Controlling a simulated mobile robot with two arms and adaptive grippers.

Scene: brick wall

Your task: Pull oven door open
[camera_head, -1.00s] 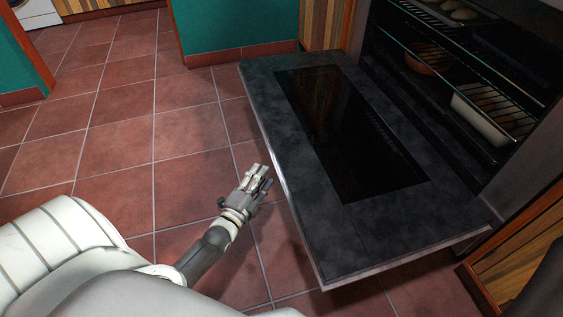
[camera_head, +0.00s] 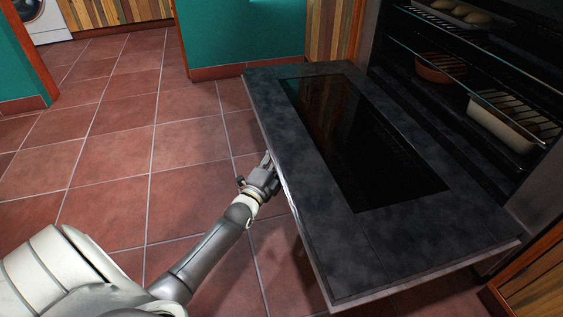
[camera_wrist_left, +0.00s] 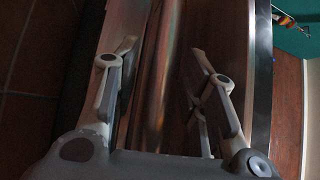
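The dark stone-like oven door (camera_head: 395,235) with its black glass panel is swung down, lying close to level in front of the oven (camera_head: 440,105). My left gripper (camera_head: 266,162) is at the door's left outer edge, its fingertips partly hidden by the door. In the left wrist view the gripper (camera_wrist_left: 164,48) is open. A long shiny bar, seemingly the door handle (camera_wrist_left: 160,75), runs between its spread fingers, with gaps on both sides. My right gripper is not in view.
The oven's racks hold a white dish (camera_head: 500,125), a reddish-brown bowl (camera_head: 440,67) and a tray of bread rolls (camera_head: 455,12). Red tiled floor (camera_head: 120,130) is clear at left.

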